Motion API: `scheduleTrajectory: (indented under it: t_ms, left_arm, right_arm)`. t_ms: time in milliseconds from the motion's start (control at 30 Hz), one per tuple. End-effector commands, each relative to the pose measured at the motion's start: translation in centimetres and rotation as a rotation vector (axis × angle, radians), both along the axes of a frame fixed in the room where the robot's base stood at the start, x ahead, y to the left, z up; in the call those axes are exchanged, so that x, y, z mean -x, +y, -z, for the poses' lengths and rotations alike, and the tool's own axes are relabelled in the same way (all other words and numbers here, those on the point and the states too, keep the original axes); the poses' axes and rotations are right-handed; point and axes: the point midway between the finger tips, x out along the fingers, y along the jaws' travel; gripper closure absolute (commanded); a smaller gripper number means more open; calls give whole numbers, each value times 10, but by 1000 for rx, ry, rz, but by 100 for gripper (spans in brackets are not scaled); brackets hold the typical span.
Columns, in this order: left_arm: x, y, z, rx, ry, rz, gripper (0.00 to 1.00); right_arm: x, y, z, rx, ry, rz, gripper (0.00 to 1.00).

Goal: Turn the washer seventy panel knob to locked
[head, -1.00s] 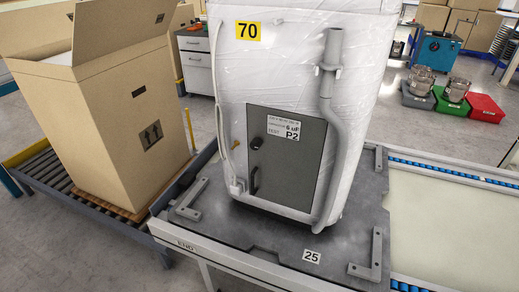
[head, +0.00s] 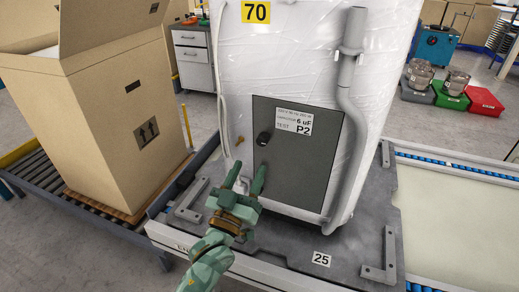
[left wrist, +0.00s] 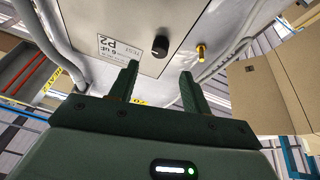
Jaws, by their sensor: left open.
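The washer marked 70 (head: 228,75) stands upright, wrapped in white film, on a grey pallet plate marked 25. Its dark grey panel (head: 300,165) is closed and carries a white label reading P2. The black panel knob (head: 264,138) sits at the panel's upper left; it also shows in the left wrist view (left wrist: 160,46), beyond the fingers. My left gripper (head: 245,178) is open and empty, below the knob and in front of the panel's lower left. In the left wrist view the two fingers (left wrist: 157,82) stand apart. My right gripper is not in view.
A brass fitting (left wrist: 201,52) is beside the knob. A grey hose (head: 350,90) runs down the washer's right side. A large open carton (head: 95,120) stands on rollers at the left. Metal brackets (head: 390,255) sit on the plate (head: 350,240).

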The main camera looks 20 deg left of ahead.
Motion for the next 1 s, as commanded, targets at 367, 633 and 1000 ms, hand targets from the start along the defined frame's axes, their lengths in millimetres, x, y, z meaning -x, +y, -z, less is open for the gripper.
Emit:
scheduleTrajectory:
  t_ms: [367, 633, 1000]
  left_arm:
    - [-64, -5, -24, 0, 1, 0, 52]
    - [-70, -5, -28, 0, 3, 0, 52]
    - [-70, -5, -27, 0, 3, 0, 97]
  right_arm:
    - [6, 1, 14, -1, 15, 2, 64]
    - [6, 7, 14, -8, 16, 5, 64]
    - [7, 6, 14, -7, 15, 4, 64]
